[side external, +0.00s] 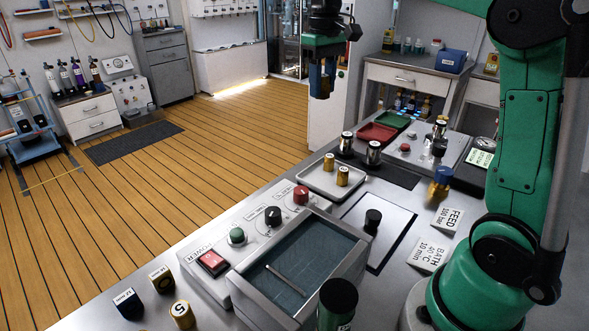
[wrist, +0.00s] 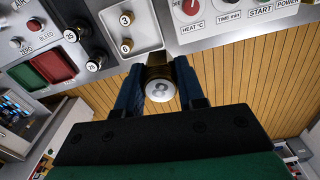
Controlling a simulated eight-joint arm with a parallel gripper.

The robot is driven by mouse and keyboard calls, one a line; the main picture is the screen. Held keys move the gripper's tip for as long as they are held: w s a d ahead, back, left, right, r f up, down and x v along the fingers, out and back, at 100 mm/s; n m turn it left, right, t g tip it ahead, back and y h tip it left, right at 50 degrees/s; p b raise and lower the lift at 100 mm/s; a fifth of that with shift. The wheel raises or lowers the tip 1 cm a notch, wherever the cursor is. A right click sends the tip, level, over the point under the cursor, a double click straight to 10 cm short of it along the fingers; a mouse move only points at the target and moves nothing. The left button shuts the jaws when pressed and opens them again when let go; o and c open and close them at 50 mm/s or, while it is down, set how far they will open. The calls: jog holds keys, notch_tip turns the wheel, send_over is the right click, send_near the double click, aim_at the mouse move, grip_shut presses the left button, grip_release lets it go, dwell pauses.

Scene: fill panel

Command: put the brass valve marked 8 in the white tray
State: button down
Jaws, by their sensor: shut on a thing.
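My gripper (wrist: 158,92) is shut on a brass valve (wrist: 157,70), whose pale end, marked 8, faces the wrist camera. In the side external view my gripper (side external: 321,78) hangs high, above and behind the white tray, and its blue fingers hide most of the valve. The white tray (side external: 318,188) lies on the metal bench with two brass valves standing in it. It also shows in the wrist view (wrist: 147,30), where those valves are marked 3 (wrist: 127,19) and 6 (wrist: 126,45). The held valve is apart from the tray.
Two black-and-silver cylinders (side external: 373,152) stand just behind the tray. A red tray (side external: 378,133) and a green tray (side external: 393,120) lie beyond them. The bath (side external: 300,265) with its knobs is in front. A brass valve marked 5 (side external: 181,314) stands at the front left.

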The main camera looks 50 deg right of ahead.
jog(key=m, duration=0.2)
send_over(331, 178)
notch_tip(331, 178, down, 3)
notch_tip(331, 178, down, 15)
jog(key=shift+r, duration=0.2)
jog(key=shift+f, duration=2.25)
jog(key=shift+f, duration=0.1)
jog(key=c, duration=0.5)
grip_release()
jog(key=shift+c, duration=0.2)
